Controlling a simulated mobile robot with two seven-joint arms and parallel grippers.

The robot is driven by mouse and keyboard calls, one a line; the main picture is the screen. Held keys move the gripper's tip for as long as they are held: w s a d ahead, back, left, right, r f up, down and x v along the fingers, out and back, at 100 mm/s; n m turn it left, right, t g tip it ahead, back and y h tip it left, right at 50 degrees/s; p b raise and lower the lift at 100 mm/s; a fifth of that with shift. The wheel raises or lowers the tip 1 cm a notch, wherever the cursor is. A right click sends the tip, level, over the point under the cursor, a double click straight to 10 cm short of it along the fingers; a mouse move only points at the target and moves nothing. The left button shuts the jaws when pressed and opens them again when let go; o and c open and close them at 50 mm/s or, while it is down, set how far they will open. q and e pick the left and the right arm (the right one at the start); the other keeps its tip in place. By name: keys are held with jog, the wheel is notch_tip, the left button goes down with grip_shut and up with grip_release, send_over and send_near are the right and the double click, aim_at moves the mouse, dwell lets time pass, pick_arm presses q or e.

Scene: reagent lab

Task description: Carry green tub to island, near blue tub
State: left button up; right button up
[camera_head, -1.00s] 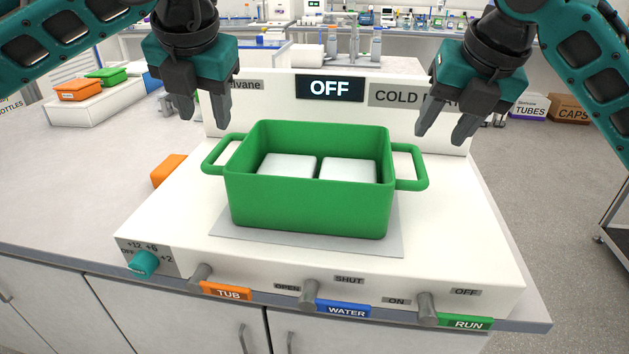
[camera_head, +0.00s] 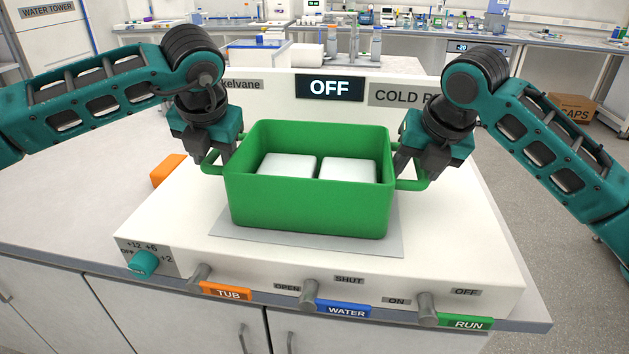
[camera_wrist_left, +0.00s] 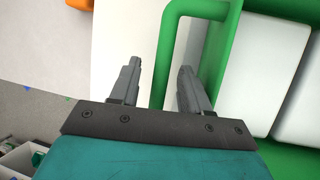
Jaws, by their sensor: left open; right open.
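The green tub (camera_head: 308,208) sits upright on the plate of the cold plate machine and holds two white blocks (camera_head: 348,170). It has a loop handle on each side. My left gripper (camera_head: 217,164) is open at the tub's left handle; in the left wrist view the fingers (camera_wrist_left: 158,85) stand apart, with the handle bar (camera_wrist_left: 168,60) between them. My right gripper (camera_head: 412,172) is open at the right handle (camera_head: 424,172), its fingertips partly hidden by the tub and handle.
The cold plate machine (camera_head: 165,228) has a teal knob (camera_head: 143,263), levers along its front and a sign reading OFF (camera_head: 330,87). An orange object (camera_head: 168,170) lies on the counter left of it. Open floor shows at right.

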pick_arm(q)
jog(key=shift+c, duration=0.2)
pick_arm(e)
jog(key=shift+c, duration=0.2)
pick_arm(q)
grip_shut()
pick_arm(e)
grip_shut()
pick_arm(q)
jog(key=shift+r, duration=0.15)
pick_arm(e)
jog(key=shift+r, duration=0.15)
dwell(0.3)
